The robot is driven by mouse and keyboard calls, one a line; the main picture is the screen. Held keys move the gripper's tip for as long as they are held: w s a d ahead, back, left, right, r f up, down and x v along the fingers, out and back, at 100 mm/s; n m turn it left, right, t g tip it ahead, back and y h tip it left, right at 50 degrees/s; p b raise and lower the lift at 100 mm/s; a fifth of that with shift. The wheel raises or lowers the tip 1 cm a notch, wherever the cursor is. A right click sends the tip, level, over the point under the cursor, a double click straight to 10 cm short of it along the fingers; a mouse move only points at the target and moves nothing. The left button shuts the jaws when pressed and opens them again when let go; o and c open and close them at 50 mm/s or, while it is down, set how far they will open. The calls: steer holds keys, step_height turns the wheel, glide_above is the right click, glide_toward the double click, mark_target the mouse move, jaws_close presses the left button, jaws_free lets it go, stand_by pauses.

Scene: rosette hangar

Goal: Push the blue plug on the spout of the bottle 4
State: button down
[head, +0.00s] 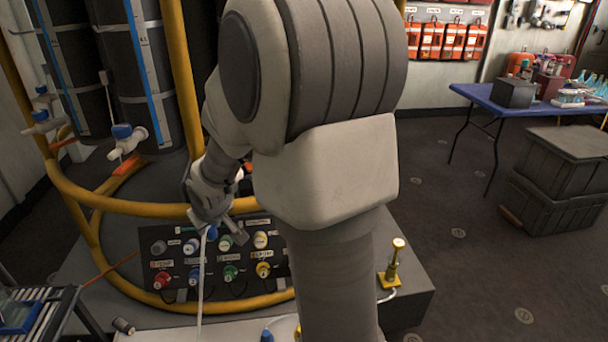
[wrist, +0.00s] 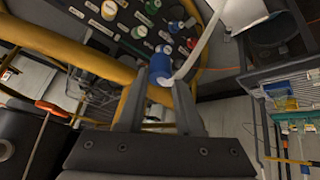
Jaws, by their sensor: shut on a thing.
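My gripper (head: 213,222) is shut on a blue plug (head: 212,234) with a white hose running from it. In the wrist view, the blue plug (wrist: 160,66) sits between the fingertips (wrist: 158,92), its blue end pointing away from the palm. Tall dark bottles (head: 142,70) with blue and white stripes stand at the back left behind yellow rails. White spouts with blue tops show low on them, one nearer (head: 125,138) and one farther left (head: 42,122). The plug is apart from both spouts. I cannot read which bottle is number 4.
A dark panel (head: 178,236) with several coloured connectors lies just below and behind my gripper. Yellow rails (head: 130,207) curve between it and the spouts. A yellow post (head: 393,264) stands right of the panel. A blue table (head: 478,92) and dark crates (head: 560,180) are at right.

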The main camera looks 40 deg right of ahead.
steer(key=s+d+r+n+t+h+b, duration=0.15)
steer(key=d+r+n+t+b, duration=0.35)
steer(key=d+t, duration=0.75)
steer(key=s+d+r+t+y, duration=0.1)
steer(key=s+d+r, duration=0.1)
steer(key=s+r, duration=0.2)
steer(key=s+d+r+n+t, duration=0.1)
steer(key=s+d+r, duration=0.2)
steer(key=s, duration=0.3)
steer(key=shift+r+y+b, duration=0.35)
steer(key=shift+b, duration=0.1)
steer(key=shift+w+d, duration=0.1)
steer(key=shift+d, duration=0.05)
steer(key=shift+w+d+b, duration=0.15)
steer(key=shift+w+d, duration=0.1)
steer(key=shift+w, duration=0.65)
steer(key=shift+w+d+b, duration=0.1)
steer(key=shift+w+d, duration=0.2)
steer(key=shift+w, duration=0.6)
steer(key=shift+w+d+b, duration=0.15)
steer(key=shift+w+d, duration=0.1)
steer(key=shift+w, duration=0.65)
steer(key=shift+b, duration=0.4)
steer(key=shift+w+d, duration=0.15)
steer(key=shift+w, duration=0.4)
